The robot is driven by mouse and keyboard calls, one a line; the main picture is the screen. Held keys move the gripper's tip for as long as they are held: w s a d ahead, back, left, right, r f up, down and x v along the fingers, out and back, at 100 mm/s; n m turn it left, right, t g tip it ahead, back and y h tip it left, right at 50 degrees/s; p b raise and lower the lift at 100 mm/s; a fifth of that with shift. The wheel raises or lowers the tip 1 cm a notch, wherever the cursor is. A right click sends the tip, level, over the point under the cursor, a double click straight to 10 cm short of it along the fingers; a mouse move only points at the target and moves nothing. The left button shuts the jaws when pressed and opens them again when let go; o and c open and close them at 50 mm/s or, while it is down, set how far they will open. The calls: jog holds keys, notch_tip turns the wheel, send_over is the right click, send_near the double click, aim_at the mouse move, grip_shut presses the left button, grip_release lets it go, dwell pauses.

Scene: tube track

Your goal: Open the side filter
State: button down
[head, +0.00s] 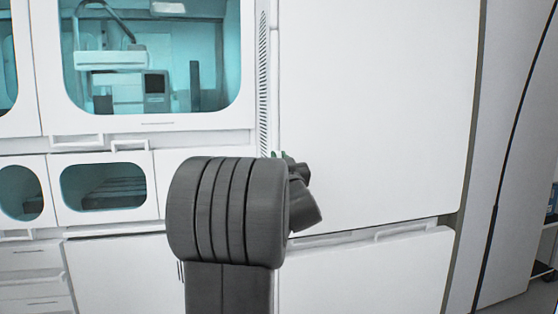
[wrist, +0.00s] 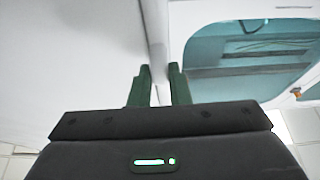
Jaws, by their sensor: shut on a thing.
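The side filter (head: 263,80) is a narrow, upright slotted strip between the windowed cabinet front and the large white panel in the head view. Its lower end is hidden behind my arm. My gripper (wrist: 160,72) has its green fingers on either side of a narrow pale upright part in the wrist view, and is shut on it. This part lines up with the strip, which runs upward from the fingers (wrist: 156,30). The exact grip point is hidden.
A large white panel (head: 375,100) stands to the right of the strip. A tinted window (head: 150,60) and a smaller one below (head: 103,187) are on the left. A lower white panel (head: 365,275) has a recessed grip along its top.

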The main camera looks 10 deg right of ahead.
jog(key=s, duration=1.5)
jog(key=shift+d+b, duration=0.3)
jog(key=shift+b, duration=0.05)
jog(key=c, duration=1.4)
grip_release()
jog(key=shift+o, duration=0.2)
jog(key=p+v, duration=0.1)
jog(key=v, duration=1.2)
jog(key=shift+s+f+p, duration=0.2)
jog(key=shift+s+p, duration=0.1)
jog(key=shift+s, duration=0.1)
jog(key=shift+w, duration=0.1)
jog(key=b+x, duration=0.1)
jog(key=x, duration=1.3)
jog(key=shift+b, duration=0.3)
jog(key=shift+s, duration=0.25)
